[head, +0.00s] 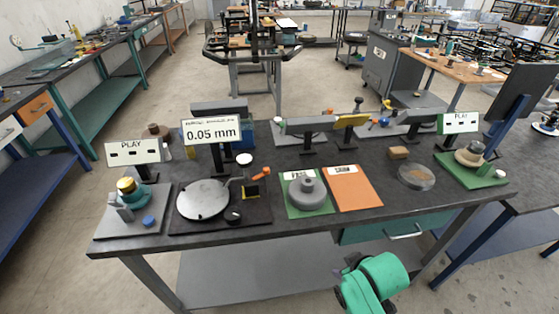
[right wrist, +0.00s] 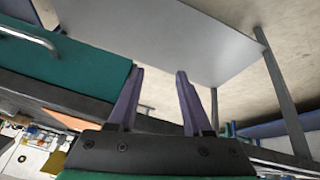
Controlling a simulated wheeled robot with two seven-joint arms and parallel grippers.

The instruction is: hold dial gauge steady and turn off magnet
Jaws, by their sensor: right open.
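On the dark plate (head: 180,222) at the left middle of the bench are a round silver disc (head: 203,199), a small black and yellow block (head: 251,191), an orange piece (head: 262,173) and a black knob (head: 233,216). I cannot tell for certain which of these is the dial gauge or its magnet base. A sign reading 0.05 mm (head: 211,131) stands behind them. My right gripper is open and empty in the right wrist view (right wrist: 160,74), with the lower shelf behind its fingers. In the head view my green right arm is below the bench's front edge, away from the plate. My left gripper is not in view.
The bench top (head: 290,232) also carries a grey stepped part (head: 307,192) on a green mat, an orange mat (head: 352,187), a glass dish (head: 416,177) and stations with PLAY signs at both ends. A green drawer (head: 395,228) hangs under the front edge. Floor in front is clear.

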